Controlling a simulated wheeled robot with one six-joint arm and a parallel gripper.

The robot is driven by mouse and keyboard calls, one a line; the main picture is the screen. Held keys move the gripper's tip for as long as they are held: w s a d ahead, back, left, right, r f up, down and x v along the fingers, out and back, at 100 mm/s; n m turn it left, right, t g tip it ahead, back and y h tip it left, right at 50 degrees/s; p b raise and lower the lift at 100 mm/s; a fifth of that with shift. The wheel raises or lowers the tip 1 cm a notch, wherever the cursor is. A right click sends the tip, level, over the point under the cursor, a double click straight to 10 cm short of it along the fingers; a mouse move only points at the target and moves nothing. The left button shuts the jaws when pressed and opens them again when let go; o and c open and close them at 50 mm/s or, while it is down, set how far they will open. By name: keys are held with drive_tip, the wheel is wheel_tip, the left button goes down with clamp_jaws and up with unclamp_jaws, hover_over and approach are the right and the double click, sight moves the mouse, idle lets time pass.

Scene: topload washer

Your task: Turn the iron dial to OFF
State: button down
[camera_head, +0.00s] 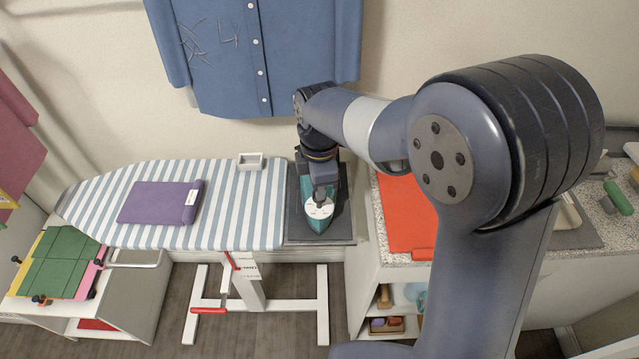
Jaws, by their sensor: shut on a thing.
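The teal iron (318,224) sits on a dark grey rest pad (338,233) at the right end of the ironing board. The iron dial (321,211) is a pale round disc with small markings on top of the iron. My gripper (319,197) reaches down over the iron from behind, and its fingertips are shut on the dial. The fingers hide part of the dial. Its markings are too small to read.
The striped ironing board (225,232) holds a folded purple cloth (155,202) and a small grey tray (250,161). A blue shirt (260,55) hangs behind. An orange-red item (402,215) lies on the counter at right. My arm covers much of the right side.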

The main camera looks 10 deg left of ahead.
drive_tip(key=shift+n, duration=0.5)
drive_tip(key=c, duration=1.5)
unclamp_jaws()
wheel_tip(320, 180, up, 11)
drive_tip(key=shift+f, duration=0.2)
wheel_tip(320, 180, down, 11)
drive_tip(key=shift+r, duration=0.2)
